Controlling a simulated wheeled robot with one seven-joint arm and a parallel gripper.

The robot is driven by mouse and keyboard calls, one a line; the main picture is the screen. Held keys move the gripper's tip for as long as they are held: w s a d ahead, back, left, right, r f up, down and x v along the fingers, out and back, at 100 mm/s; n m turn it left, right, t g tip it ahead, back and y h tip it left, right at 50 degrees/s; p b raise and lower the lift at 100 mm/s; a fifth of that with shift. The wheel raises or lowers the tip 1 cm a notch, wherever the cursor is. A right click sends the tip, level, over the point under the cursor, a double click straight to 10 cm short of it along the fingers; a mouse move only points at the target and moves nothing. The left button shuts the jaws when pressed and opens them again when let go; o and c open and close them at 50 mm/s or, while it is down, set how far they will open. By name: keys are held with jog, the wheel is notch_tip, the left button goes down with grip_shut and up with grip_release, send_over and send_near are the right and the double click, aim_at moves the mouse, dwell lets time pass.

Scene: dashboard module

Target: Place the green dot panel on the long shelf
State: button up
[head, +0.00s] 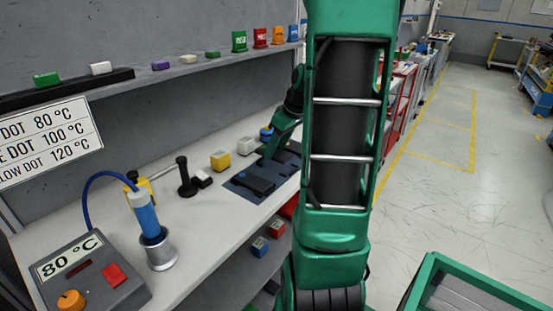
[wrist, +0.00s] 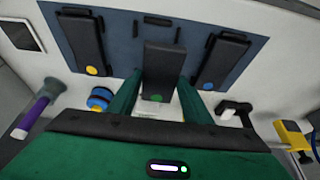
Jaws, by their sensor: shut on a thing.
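My gripper (wrist: 160,88) is shut on the green dot panel (wrist: 165,66), a dark slab with a green dot at its near end, held between two green fingers. Beyond its far end, small black brackets on the blue mat (wrist: 122,35) show uncovered. I cannot tell how far the panel is above the mat. In the head view my gripper (head: 270,151) is over the mat (head: 236,187), and the held panel is hard to make out. A long grey shelf (head: 222,61) runs along the wall above the bench. Another shelf lies below the bench.
On the mat lie a yellow dot panel (wrist: 80,42) and a blue dot panel (wrist: 222,58), either side of the held one. Several small blocks sit along the wall shelf. A blue-handled tool (head: 146,215) and a control box (head: 85,275) reading 80 °C stand front left.

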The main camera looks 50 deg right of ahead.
aim_at(282, 152)
jog(key=shift+d+f, duration=0.6)
jog(key=shift+d, duration=0.2)
jog(key=shift+f, duration=1.65)
jog(key=shift+f, duration=0.15)
jog(key=o, duration=1.2)
jog(key=shift+c, duration=0.2)
